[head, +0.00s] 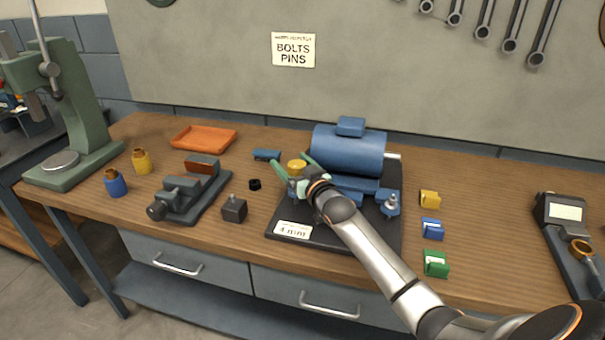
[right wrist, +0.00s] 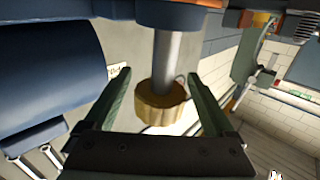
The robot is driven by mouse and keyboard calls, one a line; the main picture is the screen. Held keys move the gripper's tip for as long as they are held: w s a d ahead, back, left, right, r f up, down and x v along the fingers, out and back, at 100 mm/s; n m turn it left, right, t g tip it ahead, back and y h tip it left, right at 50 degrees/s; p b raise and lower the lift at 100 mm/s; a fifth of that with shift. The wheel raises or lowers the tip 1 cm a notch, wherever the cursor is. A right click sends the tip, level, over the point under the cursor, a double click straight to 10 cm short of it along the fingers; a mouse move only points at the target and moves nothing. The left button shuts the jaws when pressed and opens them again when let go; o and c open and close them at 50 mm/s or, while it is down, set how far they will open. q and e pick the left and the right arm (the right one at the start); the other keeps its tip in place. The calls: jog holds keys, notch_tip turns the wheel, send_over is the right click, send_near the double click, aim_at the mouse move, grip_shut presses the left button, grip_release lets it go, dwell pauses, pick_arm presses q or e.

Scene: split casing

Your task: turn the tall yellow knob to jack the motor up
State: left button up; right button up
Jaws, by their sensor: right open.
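The tall yellow knob (head: 296,167) stands at the left side of the black base plate (head: 302,242), beside the blue motor (head: 347,152). In the right wrist view the knob (right wrist: 160,100) is a ribbed yellow cap on a grey shaft, and the motor (right wrist: 50,70) fills the left side. My right gripper (head: 290,165) is open, with its green fingers on either side of the knob. In the right wrist view a gap shows between the knob and each finger (right wrist: 160,85). My gripper and wrist hide part of the plate and the knob's lower part in the head view. My left gripper is not in view.
A grey vise (head: 188,192) and an orange tray (head: 203,138) are farther left. Yellow, blue and green blocks (head: 432,229) line the right side. A meter (head: 560,212) stands far right.

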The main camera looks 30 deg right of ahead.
jog(key=s+a, duration=0.1)
jog(key=s, duration=1.1)
dwell(0.6)
